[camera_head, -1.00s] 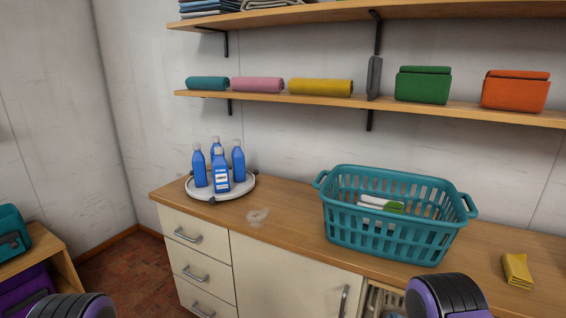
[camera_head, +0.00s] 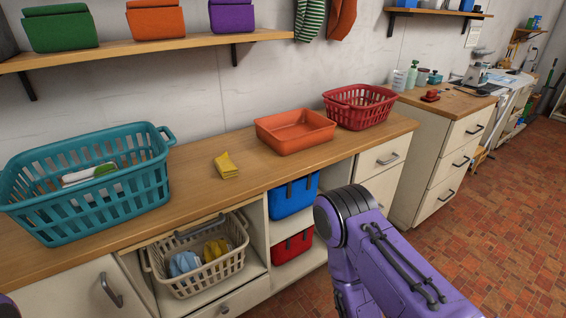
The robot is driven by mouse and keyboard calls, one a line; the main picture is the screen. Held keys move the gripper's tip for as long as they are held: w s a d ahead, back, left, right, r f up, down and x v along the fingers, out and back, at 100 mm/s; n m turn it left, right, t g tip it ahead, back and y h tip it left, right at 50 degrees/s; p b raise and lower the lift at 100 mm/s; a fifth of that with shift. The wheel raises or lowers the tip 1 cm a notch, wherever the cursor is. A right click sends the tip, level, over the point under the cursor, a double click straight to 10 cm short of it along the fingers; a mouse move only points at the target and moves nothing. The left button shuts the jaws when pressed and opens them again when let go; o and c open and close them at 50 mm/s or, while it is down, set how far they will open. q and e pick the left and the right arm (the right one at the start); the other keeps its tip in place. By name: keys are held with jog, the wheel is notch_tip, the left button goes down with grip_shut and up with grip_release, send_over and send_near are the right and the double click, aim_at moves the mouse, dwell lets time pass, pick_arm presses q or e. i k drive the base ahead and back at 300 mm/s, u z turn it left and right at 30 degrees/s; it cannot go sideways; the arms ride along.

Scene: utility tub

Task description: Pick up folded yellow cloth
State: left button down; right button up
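The folded yellow cloth (camera_head: 226,166) lies on the wooden counter (camera_head: 200,205), between the teal basket and the orange tub. Nothing touches it. My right arm shows as purple links at the lower right, in front of the counter; its gripper is out of the picture. My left gripper is not in view either; only a small dark piece shows at the lower left edge.
A teal basket (camera_head: 92,184) with white and green items stands left of the cloth. An orange tub (camera_head: 294,131) and a red basket (camera_head: 358,106) stand to its right. Below, a beige basket (camera_head: 199,258) holds blue and yellow cloths. Bare counter surrounds the cloth.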

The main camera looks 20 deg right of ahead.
aim_at(226, 169)
jog(key=z, duration=0.35)
jog(key=k, duration=0.65)
jog(key=u, duration=0.75)
jog(key=i, duration=1.25)
jog(key=z, duration=0.25)
